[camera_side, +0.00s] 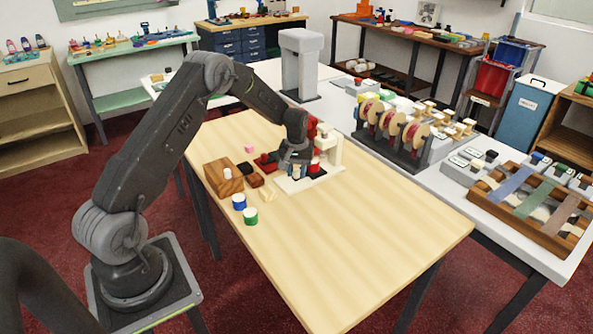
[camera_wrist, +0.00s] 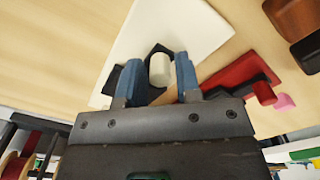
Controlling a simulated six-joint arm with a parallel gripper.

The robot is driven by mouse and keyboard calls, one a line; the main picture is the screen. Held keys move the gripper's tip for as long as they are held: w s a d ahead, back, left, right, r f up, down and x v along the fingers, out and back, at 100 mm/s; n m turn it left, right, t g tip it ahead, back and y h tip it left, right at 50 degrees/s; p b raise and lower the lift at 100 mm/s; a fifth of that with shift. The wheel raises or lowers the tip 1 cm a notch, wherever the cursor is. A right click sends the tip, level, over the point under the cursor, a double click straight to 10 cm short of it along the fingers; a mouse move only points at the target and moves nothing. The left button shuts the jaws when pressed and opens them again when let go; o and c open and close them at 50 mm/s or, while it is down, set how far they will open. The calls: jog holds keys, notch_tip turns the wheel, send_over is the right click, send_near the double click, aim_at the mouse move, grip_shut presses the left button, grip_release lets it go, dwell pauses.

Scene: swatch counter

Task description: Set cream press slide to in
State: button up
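The cream press shows in the side view as a pale upright (camera_side: 334,152) over a flat base (camera_side: 318,181), partly hidden by my gripper. In the wrist view its pale base (camera_wrist: 190,25) lies under my fingers. A cream knob (camera_wrist: 160,69) on a dark piece, which looks like its slide, stands between the fingertips. My gripper (camera_wrist: 159,75) is open, one blue finger on each side of the knob, with a small gap showing at each side. In the side view my gripper (camera_side: 294,172) is low over the base. How far in the slide is cannot be told.
A red piece with a red knob (camera_wrist: 263,92) lies close right of my fingers in the wrist view. A wooden block (camera_side: 223,178), a blue pot (camera_side: 239,202) and a green pot (camera_side: 250,216) stand nearby. The table's front right part (camera_side: 380,240) is clear.

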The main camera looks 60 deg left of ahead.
notch_tip(320, 180, up, 14)
dwell(0.5)
jog(key=shift+f, duration=0.1)
jog(key=shift+c, duration=0.5)
jog(key=shift+s+f, duration=0.1)
jog(key=shift+c, duration=0.7)
jog(key=s+f+n+t, duration=0.1)
jog(key=s+f+n+t+y, duration=0.1)
jog(key=s, duration=0.1)
jog(key=s+f+n+t+y, duration=0.1)
jog(key=s, duration=0.1)
jog(key=shift+a+f, duration=0.15)
jog(key=shift+a, duration=0.05)
grip_shut()
jog(key=s+d+f+n+t+y, duration=0.1)
jog(key=s+d+n+t+y, duration=0.15)
jog(key=s, duration=0.45)
jog(key=shift+n+t+h, duration=0.25)
jog(key=shift+t+h, duration=0.2)
jog(key=x, duration=0.9)
jog(key=shift+s+d+f, duration=0.1)
jog(key=shift+d+f, duration=0.05)
jog(key=shift+f, duration=0.1)
jog(key=w, duration=0.3)
jog(key=shift+w+d+f, duration=0.1)
jog(key=shift+w+f, duration=0.05)
jog(key=shift+f, duration=0.1)
jog(key=shift+w+d, duration=0.1)
jog(key=shift+w, duration=0.45)
